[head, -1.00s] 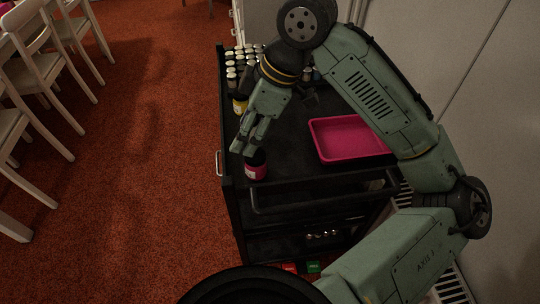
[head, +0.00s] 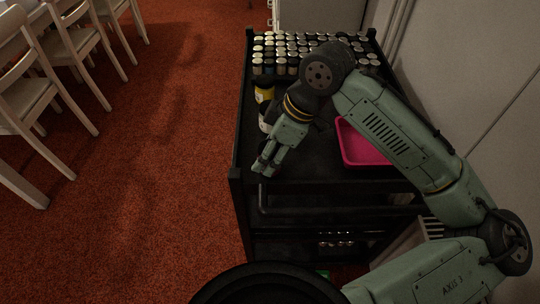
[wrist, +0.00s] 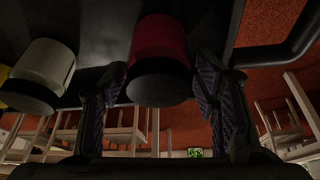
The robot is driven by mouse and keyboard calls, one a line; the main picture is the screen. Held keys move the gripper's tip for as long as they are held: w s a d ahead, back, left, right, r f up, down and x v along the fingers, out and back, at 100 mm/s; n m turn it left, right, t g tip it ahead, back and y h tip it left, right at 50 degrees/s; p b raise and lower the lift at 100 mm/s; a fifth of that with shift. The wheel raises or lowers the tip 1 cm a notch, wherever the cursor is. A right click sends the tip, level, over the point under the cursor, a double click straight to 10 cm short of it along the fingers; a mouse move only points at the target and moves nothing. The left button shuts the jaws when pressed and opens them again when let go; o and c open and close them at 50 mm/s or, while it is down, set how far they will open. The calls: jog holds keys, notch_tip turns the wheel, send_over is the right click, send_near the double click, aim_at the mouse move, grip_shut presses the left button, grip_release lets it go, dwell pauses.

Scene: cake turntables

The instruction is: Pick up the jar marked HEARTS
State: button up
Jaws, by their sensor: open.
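My gripper (head: 264,168) is open over the front left part of the black cart top in the head view. In the wrist view, its two fingers (wrist: 160,102) stand on either side of a magenta jar (wrist: 160,38) with a dark lid, with no clear grip on it. The magenta jar does not show in the head view now. A white jar (wrist: 42,68) with a dark lid stands beside it, and it also shows in the head view (head: 264,123). I can read no HEARTS label on any jar.
A yellow jar (head: 264,93) stands behind the white one. Many small jars (head: 290,52) fill the cart's back. A pink tray (head: 365,148) lies to the right, partly behind my arm. White chairs (head: 60,60) stand to the left on red carpet.

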jog(key=shift+x, duration=1.45)
jog(key=shift+c, duration=0.2)
jog(key=c, duration=1)
